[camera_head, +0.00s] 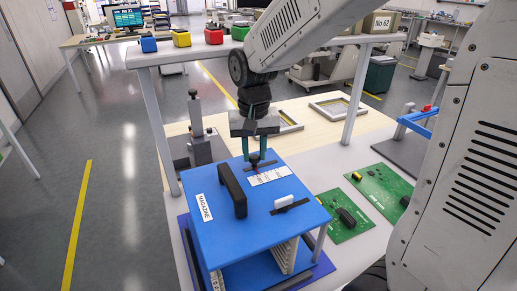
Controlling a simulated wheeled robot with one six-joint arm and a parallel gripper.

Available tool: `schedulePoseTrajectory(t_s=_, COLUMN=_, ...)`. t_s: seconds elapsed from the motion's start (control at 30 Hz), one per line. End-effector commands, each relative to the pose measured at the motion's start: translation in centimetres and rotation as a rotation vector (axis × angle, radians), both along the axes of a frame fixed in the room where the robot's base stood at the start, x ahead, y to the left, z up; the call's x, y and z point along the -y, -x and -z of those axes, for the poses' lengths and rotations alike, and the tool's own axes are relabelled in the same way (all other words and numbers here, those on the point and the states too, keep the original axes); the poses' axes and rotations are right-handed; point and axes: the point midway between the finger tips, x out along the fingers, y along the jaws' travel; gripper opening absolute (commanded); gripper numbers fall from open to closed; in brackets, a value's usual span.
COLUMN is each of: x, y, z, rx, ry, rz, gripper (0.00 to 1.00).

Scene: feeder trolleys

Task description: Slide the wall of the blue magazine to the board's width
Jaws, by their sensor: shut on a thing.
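The blue magazine (232,232) stands on the table in the middle front, with a black handle (232,190) and a "MAGAZINE" label on its top. Its top has dark slots; a white block (284,200) sits in the near right one. Pale slotted walls (287,255) show under the top, partly hidden. My gripper (254,158) points down over the far part of the top, its fingers shut on a small dark knob (254,160) at the far slot. Green circuit boards (340,222) lie to the right of the magazine.
A grey device with a post (199,140) stands behind the magazine on the left. Flat frames (328,107) lie at the back of the table. A blue bar (415,124) stands at the right. Coloured bins (181,39) stand on the raised shelf. My arm hides part of the right side.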

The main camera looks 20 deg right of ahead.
Motion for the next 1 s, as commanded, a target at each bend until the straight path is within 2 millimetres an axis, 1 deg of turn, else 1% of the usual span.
schedulePoseTrajectory(t_s=0.03, x=-0.6, y=0.0, z=0.0, rx=0.0, ry=-0.001, rz=-0.003, gripper=0.0)
schedulePoseTrajectory(t_s=0.07, x=-0.8, y=0.0, z=0.0, rx=0.0, ry=-0.001, rz=-0.002, gripper=0.0)
schedulePoseTrajectory(t_s=0.27, x=-0.7, y=0.0, z=0.0, rx=0.001, ry=-0.001, rz=0.0, gripper=0.0)
schedulePoseTrajectory(t_s=0.3, x=-0.7, y=0.0, z=0.0, rx=0.001, ry=-0.001, rz=0.0, gripper=0.29)
schedulePoseTrajectory(t_s=0.37, x=-0.7, y=0.0, z=0.0, rx=0.001, ry=-0.001, rz=0.0, gripper=0.46)
schedulePoseTrajectory(t_s=0.4, x=-0.7, y=0.0, z=0.0, rx=0.001, ry=-0.001, rz=0.0, gripper=0.48)
schedulePoseTrajectory(t_s=0.63, x=-0.7, y=0.0, z=0.0, rx=0.0, ry=-0.001, rz=0.0, gripper=0.48)
schedulePoseTrajectory(t_s=0.73, x=-0.7, y=-0.1, z=-0.5, rx=0.002, ry=0.0, rz=0.0, gripper=0.48)
schedulePoseTrajectory(t_s=0.87, x=-0.7, y=-0.1, z=-2.4, rx=0.005, ry=-0.001, rz=0.0, gripper=0.48)
schedulePoseTrajectory(t_s=1.0, x=-0.7, y=-0.1, z=-4.9, rx=0.005, ry=-0.001, rz=0.0, gripper=0.48)
